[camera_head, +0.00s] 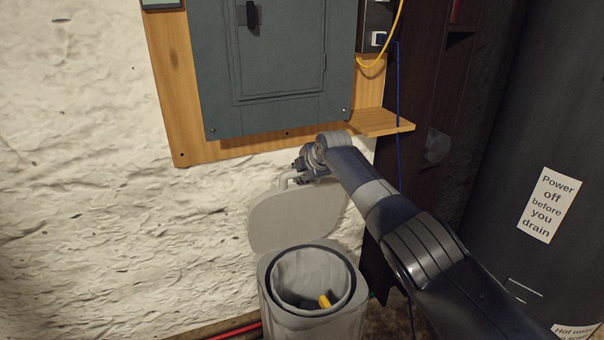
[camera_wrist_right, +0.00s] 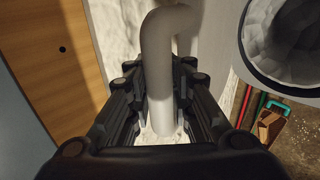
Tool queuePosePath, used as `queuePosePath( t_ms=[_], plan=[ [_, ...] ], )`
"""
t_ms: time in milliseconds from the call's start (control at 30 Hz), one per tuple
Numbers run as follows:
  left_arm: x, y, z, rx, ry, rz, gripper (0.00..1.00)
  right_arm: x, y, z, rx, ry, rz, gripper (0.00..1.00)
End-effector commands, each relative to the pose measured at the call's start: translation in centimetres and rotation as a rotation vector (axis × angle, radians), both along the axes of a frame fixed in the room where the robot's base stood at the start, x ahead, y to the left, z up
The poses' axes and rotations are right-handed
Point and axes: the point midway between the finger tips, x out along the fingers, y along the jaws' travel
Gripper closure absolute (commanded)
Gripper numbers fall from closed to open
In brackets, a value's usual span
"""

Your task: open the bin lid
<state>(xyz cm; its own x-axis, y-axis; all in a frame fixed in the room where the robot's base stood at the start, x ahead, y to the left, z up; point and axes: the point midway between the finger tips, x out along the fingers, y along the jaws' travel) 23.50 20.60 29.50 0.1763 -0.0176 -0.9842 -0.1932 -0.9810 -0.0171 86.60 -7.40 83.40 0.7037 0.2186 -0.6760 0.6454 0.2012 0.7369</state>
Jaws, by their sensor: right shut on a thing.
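The grey bin (camera_head: 316,318) stands against the white wall, with a pale liner inside its round mouth and a small yellow thing at the bottom. Its lid (camera_head: 290,218) is raised and stands tilted up behind the mouth, toward the wall. My right gripper (camera_head: 305,172) is at the top of the lid, and it is shut on the lid's pale bent handle. In the right wrist view the handle (camera_wrist_right: 166,85) runs between the two dark fingers of the right gripper (camera_wrist_right: 163,100). The bin's mouth (camera_wrist_right: 247,45) shows at the upper right there. My left gripper is not in view.
A grey electrical panel (camera_head: 270,60) on a wooden board (camera_head: 168,80) hangs above the bin, with a small wooden shelf (camera_head: 382,123) close above my right wrist. A dark tank (camera_head: 545,120) with labels stands at the right. Red and green rods and a brick (camera_wrist_right: 270,126) lie on the floor.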

Motion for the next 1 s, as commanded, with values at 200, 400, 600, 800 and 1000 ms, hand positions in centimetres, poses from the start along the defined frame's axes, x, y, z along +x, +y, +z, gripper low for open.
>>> queuePosePath(
  t_ms=[200,400,600,800,1000],
  plan=[
    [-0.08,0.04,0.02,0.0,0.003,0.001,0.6,0.32,0.02,1.05,-0.002,-0.02,0.003,1.0],
    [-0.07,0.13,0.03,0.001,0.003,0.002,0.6,0.26,0.0,0.88,-0.002,-0.016,0.002,0.6],
    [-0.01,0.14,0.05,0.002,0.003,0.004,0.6,0.15,-0.01,0.49,0.0,-0.009,0.001,0.6],
    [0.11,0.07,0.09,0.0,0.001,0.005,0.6,0.02,-0.09,0.57,0.001,-0.007,0.001,0.6],
    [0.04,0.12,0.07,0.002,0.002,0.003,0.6,-0.51,-0.3,1.15,0.002,-0.008,0.001,0.6]
  ],
)
